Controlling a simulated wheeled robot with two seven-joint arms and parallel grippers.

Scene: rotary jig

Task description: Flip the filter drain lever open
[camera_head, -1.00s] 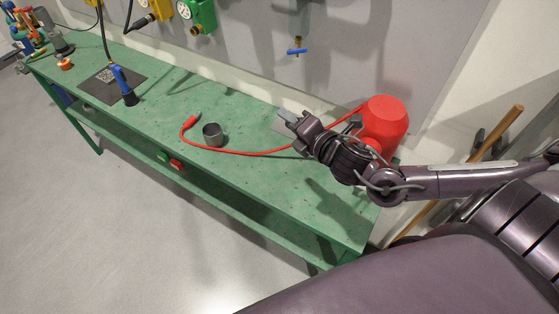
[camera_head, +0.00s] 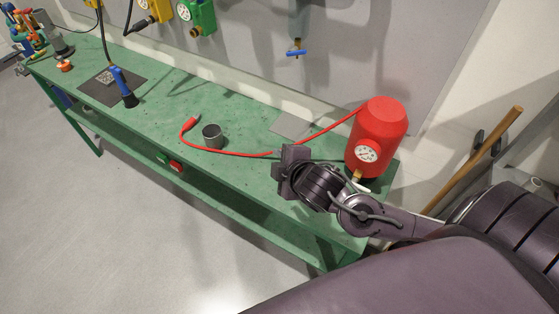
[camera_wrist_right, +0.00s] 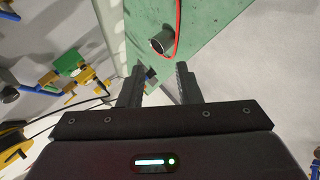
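The filter (camera_head: 299,22) hangs on the grey wall panel at the top middle of the head view, its upper part cut off by the picture's edge. Its blue drain lever (camera_head: 297,52) sits at the bottom and lies roughly crosswise. My right gripper (camera_head: 285,170) is over the right part of the green bench, well below and in front of the lever, touching nothing that I can see. In the right wrist view my right gripper (camera_wrist_right: 159,84) has its fingers apart with nothing between them. I cannot make out the drain lever there. My left gripper is not in view.
A red tank (camera_head: 379,125) with a gauge stands on the green bench (camera_head: 240,100) right of my gripper. Its red hose runs past a grey cup (camera_head: 212,136). Yellow and green wall units (camera_head: 198,15) hang left of the filter. The bench below the filter is mostly clear.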

